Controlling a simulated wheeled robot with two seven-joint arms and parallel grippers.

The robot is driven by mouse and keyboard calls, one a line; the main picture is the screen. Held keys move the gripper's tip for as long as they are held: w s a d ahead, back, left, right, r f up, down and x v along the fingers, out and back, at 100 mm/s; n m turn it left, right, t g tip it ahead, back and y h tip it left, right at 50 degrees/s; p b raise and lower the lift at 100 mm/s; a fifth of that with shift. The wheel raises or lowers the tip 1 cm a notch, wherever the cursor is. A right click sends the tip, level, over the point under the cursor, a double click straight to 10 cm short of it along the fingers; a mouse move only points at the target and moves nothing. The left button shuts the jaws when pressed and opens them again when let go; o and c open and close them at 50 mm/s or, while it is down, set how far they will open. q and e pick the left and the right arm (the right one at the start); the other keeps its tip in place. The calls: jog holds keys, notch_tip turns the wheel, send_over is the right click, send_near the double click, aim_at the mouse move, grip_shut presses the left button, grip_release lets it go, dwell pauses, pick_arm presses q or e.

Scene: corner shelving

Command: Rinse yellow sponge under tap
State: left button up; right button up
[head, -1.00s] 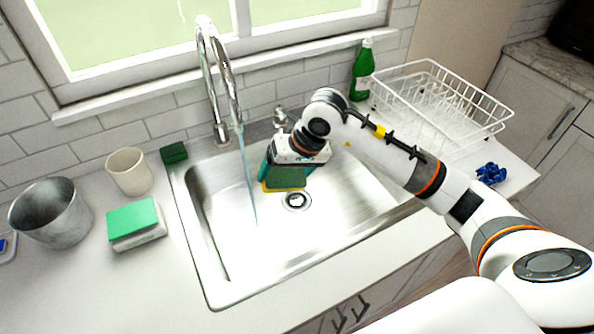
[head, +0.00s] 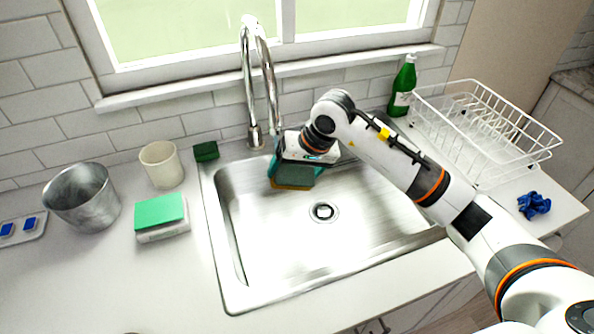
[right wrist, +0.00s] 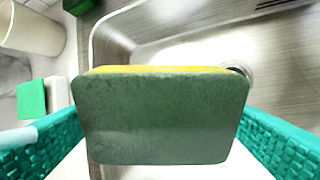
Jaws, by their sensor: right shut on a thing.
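The yellow sponge with a dark green scouring face (right wrist: 165,115) is between the teal fingers of my right gripper (head: 293,172), which is shut on it. In the head view, the sponge's yellow edge (head: 291,186) shows low, above the sink basin (head: 280,245). The chrome tap (head: 247,80) stands behind the sink, its spout end (head: 273,118) just above and left of my gripper. A bluish trace of water shows near the spout. I cannot tell whether it touches the sponge. My left gripper is not in view.
A green bottle (head: 403,88), a white dish rack (head: 490,125) and a blue crumpled item (head: 534,205) are right.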

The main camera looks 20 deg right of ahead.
aim_at(305, 181)
jog(key=shift+s, duration=0.1)
jog(key=shift+s+d+b, duration=0.25)
jog(key=shift+s+d, duration=0.25)
jog(key=shift+s, duration=0.2)
jog(key=shift+s+d+b, duration=0.25)
jog(key=shift+s+d, duration=0.2)
jog(key=shift+s, duration=0.2)
pick_arm(q)
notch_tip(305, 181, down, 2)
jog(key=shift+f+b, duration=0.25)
jog(key=shift+b, duration=0.5)
pick_arm(e)
jog(key=s+d, duration=0.1)
jog(key=s, duration=0.1)
jog(key=s+d, duration=0.1)
jog(key=s, duration=0.1)
jog(key=shift+d, duration=0.15)
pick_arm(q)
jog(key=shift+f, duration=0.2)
pick_arm(e)
jog(key=s+d+r, duration=0.2)
jog(key=s+r, duration=0.2)
jog(key=shift+s+d, duration=0.15)
jog(key=shift+d, duration=0.15)
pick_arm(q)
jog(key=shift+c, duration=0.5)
